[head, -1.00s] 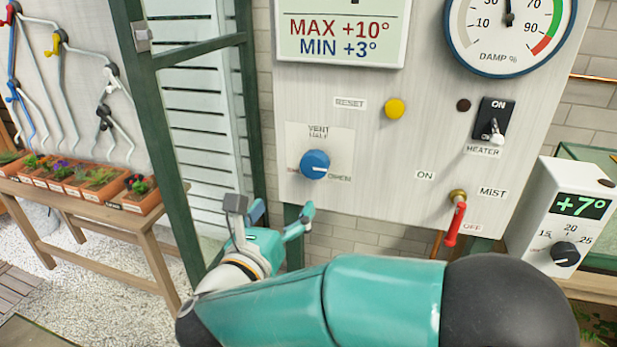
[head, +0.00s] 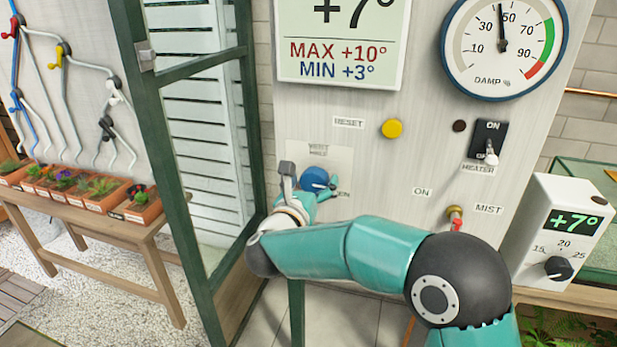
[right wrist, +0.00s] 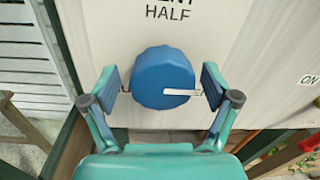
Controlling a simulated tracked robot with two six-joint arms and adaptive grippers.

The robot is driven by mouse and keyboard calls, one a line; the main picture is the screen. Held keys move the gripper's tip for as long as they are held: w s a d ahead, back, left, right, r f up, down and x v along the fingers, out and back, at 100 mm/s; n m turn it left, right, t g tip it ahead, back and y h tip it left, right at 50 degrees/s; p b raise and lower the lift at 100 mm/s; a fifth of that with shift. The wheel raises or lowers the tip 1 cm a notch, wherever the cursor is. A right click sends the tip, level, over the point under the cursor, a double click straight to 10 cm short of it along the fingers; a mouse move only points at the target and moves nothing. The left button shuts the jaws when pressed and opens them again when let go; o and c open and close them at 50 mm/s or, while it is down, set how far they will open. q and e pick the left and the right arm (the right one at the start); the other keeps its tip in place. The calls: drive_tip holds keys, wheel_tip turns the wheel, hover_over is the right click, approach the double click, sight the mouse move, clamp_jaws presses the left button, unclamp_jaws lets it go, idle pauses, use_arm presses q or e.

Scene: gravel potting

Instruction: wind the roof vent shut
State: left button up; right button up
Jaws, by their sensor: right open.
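My right gripper (head: 311,181) is open at the knob. In the right wrist view its two fingers (right wrist: 161,86) stand either side of the knob, with a gap on each side. The roof vent itself cannot be made out. My left gripper is out of view.
A yellow reset button (head: 392,129), a heater switch (head: 488,141) and a red mist lever (head: 456,224) share the panel. A white thermostat (head: 551,232) stands at right. A green frame (head: 165,150) and a bench of potted plants (head: 105,222) are at left.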

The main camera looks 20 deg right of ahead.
drive_tip(key=shift+w+d, duration=0.3)
drive_tip(key=shift+w, duration=0.05)
